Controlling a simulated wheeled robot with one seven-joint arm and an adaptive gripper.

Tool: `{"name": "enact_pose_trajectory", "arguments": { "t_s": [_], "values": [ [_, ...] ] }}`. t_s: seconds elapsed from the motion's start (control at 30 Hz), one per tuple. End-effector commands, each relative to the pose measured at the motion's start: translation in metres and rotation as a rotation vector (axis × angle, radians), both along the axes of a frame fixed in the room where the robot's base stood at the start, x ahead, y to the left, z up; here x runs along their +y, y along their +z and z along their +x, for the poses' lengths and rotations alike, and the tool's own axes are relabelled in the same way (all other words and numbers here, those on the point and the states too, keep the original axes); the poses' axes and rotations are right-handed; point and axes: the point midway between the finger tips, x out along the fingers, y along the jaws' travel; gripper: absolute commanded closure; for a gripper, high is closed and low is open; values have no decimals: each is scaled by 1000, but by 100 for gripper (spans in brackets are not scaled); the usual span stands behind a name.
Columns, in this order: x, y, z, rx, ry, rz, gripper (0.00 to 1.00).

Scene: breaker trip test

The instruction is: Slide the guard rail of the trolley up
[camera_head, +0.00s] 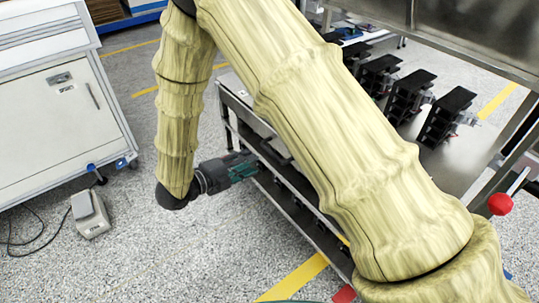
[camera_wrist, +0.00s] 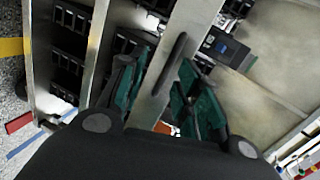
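The trolley (camera_head: 470,160) stands at the right in the head view, with black breaker units on its top and lower shelves along its side. In the wrist view a pale metal rail (camera_wrist: 193,22) with a dark elongated handle or slot (camera_wrist: 172,62) runs along the trolley's side; I take it for the guard rail. My gripper (camera_head: 250,168) is at the trolley's near side, just below its top edge. In the wrist view the teal fingers of my gripper (camera_wrist: 167,64) are apart, one on each side of the rail. Contact cannot be told. My arm hides part of the trolley.
Black breaker units (camera_head: 408,95) stand in a row on the trolley top. A red knob (camera_head: 500,204) sticks out at its right end. A white cabinet (camera_head: 55,100) and a small grey box (camera_head: 90,213) stand at left. Speckled floor between is clear.

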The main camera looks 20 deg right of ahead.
Motion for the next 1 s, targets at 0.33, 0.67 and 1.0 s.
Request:
{"name": "enact_pose_trajectory", "arguments": {
  "t_s": [0.33,0.67,1.0],
  "values": [
    [9,18,-7,-112,-107,12,66],
    [-37,7,9,-109,-106,11,66],
    [-76,-1,24,-109,-104,12,66]
  ]
}}
